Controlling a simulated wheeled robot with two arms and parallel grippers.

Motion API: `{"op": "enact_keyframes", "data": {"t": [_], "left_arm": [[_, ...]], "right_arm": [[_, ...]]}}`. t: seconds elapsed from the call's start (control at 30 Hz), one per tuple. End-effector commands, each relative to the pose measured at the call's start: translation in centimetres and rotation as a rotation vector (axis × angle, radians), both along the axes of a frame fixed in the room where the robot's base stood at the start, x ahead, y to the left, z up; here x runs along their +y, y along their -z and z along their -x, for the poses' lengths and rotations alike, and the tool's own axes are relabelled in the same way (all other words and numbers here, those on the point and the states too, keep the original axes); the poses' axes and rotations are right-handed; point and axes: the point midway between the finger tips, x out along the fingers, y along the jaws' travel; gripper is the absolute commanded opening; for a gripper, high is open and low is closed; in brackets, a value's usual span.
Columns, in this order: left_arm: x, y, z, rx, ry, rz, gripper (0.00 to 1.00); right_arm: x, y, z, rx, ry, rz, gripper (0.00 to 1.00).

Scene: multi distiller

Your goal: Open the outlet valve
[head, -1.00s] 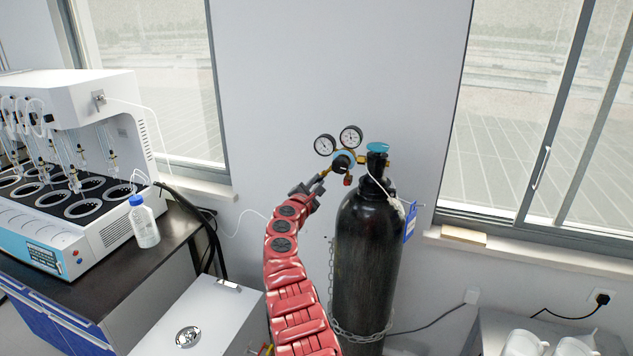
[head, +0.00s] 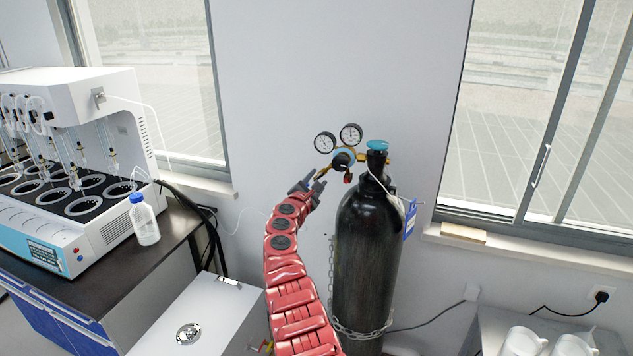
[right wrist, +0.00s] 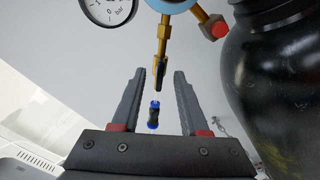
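The gas regulator (head: 343,160), with two round gauges (head: 350,135), is mounted at the top of a black gas cylinder (head: 365,260). A brass outlet stem (right wrist: 161,50) runs down from the regulator in the right wrist view. A small black piece with blue ends (right wrist: 154,115) shows below the stem; which part is the outlet valve's handle I cannot tell for sure. My right gripper (head: 313,182) is just left of and below the regulator. In the right wrist view its two fingers (right wrist: 154,82) are apart, on either side of the stem's lower end, with visible gaps. My left gripper is not in view.
A chain (head: 360,334) goes around the cylinder. A teal knob (head: 377,145) tops the cylinder. At the left a distiller (head: 70,170) and a bottle (head: 144,220) stand on a dark bench. A white box (head: 200,310) stands at the lower left.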

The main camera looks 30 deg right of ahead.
Motion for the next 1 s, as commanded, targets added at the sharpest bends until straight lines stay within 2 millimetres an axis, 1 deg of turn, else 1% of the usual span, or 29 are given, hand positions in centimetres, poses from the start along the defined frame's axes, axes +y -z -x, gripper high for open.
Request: {"op": "enact_keyframes", "data": {"t": [0.2, 0.4, 0.57, 0.7, 0.8, 0.9, 1.0], "left_arm": [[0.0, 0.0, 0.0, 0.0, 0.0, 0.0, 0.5], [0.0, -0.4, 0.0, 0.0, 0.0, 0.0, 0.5], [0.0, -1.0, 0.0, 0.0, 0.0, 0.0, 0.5], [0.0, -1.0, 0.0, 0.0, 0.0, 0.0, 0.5], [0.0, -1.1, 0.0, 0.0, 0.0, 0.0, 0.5], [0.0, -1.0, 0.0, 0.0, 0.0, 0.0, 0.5], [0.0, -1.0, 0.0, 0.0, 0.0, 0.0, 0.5]], "right_arm": [[0.0, 0.0, 0.0, 0.0, 0.0, 0.0, 0.44], [0.9, 0.1, 0.6, 0.002, 0.001, -0.002, 0.44], [2.4, -0.1, 1.8, 0.002, -0.003, 0.004, 0.44], [3.9, 0.1, 3.0, 0.001, -0.003, 0.003, 0.44], [4.9, -0.3, 3.8, -0.001, -0.007, 0.007, 0.44], [5.9, 0.3, 4.9, 0.004, -0.001, 0.005, 0.44], [7.2, -0.3, 5.7, -0.002, -0.008, 0.008, 0.44]]}}
